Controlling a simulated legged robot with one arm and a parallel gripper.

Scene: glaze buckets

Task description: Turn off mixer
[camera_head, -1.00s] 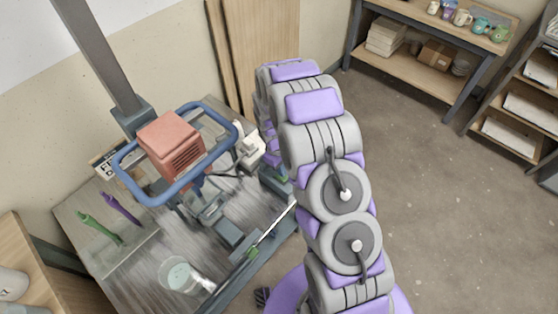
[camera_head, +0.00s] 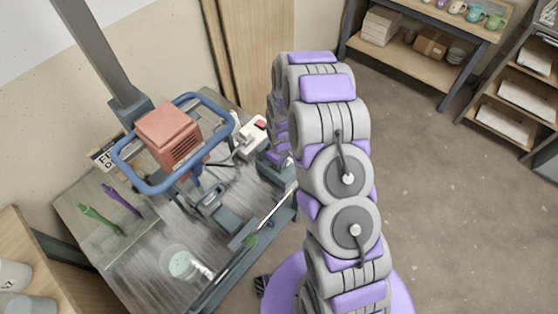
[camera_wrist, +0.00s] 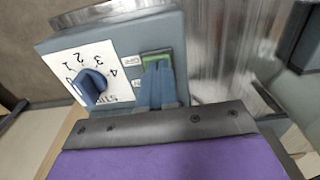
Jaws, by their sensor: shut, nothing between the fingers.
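In the wrist view, a grey-blue control box (camera_wrist: 118,44) fills the upper left. Its white plate carries a blue dial (camera_wrist: 90,88) with numbers around it. Beside the plate is a green switch (camera_wrist: 156,56) with small labels to its left. My gripper (camera_wrist: 158,72) is shut and empty, with its fingertips in front of the switch's lower part. I cannot tell whether they touch it. The arm hides my gripper in the head view.
A clear container (camera_head: 180,264) stands at the bench's front. Green and purple tools (camera_head: 122,200) lie at the bench's left. A white device with a red part (camera_head: 252,136) sits behind the control area. Shelves (camera_head: 425,60) stand at the back right; floor on the right is clear.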

